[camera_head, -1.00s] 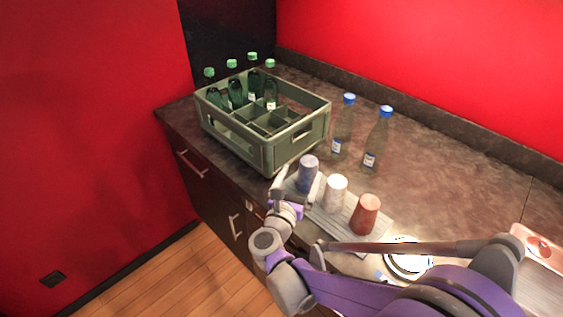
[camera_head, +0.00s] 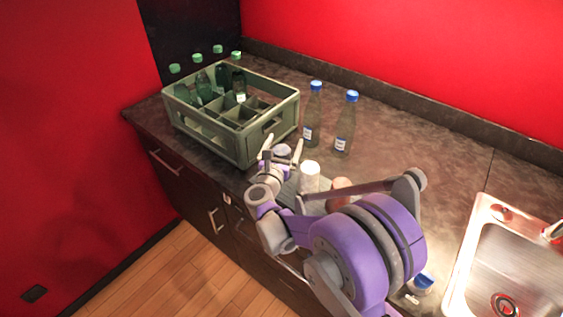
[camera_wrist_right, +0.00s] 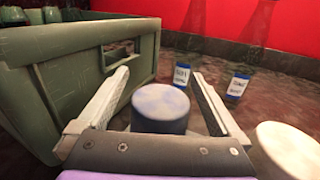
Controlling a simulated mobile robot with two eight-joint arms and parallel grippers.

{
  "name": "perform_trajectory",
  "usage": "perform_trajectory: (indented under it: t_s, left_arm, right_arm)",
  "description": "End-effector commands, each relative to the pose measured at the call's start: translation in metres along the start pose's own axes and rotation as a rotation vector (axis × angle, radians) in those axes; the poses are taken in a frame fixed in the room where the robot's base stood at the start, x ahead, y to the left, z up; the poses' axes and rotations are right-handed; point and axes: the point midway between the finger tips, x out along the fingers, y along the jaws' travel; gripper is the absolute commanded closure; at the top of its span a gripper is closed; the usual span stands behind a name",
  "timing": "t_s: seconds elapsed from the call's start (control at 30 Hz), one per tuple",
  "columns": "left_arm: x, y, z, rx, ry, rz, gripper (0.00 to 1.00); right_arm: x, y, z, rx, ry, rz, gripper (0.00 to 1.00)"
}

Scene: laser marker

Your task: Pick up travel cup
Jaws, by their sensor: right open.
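Three travel cups stand in a row on the counter. The blue-purple cup (camera_head: 282,150) is nearest the crate, the white cup (camera_head: 309,177) is beside it, and the red-brown cup (camera_head: 340,187) is partly hidden by my arm. My right gripper (camera_head: 282,147) is open at the blue-purple cup. In the right wrist view the blue-purple cup (camera_wrist_right: 160,106) sits between the two spread fingers of the right gripper (camera_wrist_right: 163,90), with gaps at its sides. The white cup (camera_wrist_right: 288,145) is just right of the fingers there. My left gripper is not in view.
A green crate (camera_head: 240,150) with several green-capped bottles stands close left of the gripper. Two clear bottles with blue caps (camera_head: 312,112) (camera_head: 346,122) stand behind the cups. A metal sink (camera_head: 490,215) is at the right. The counter between bottles and sink is clear.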

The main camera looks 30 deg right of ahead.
Motion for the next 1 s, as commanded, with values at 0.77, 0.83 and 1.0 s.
perform_trajectory:
  t_s: [0.77,0.83,1.0]
  left_arm:
    - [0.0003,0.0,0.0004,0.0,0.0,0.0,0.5]
    - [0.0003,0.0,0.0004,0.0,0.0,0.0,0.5]
    - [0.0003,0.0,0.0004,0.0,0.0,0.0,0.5]
  right_arm:
    - [-0.0004,0.0,-0.0002,-0.001,0.0,0.0,1.0]
    - [-0.0004,0.0,-0.0002,-0.001,0.0,0.0,1.0]
    - [-0.0004,0.0,-0.0001,-0.001,0.0,0.0,1.0]
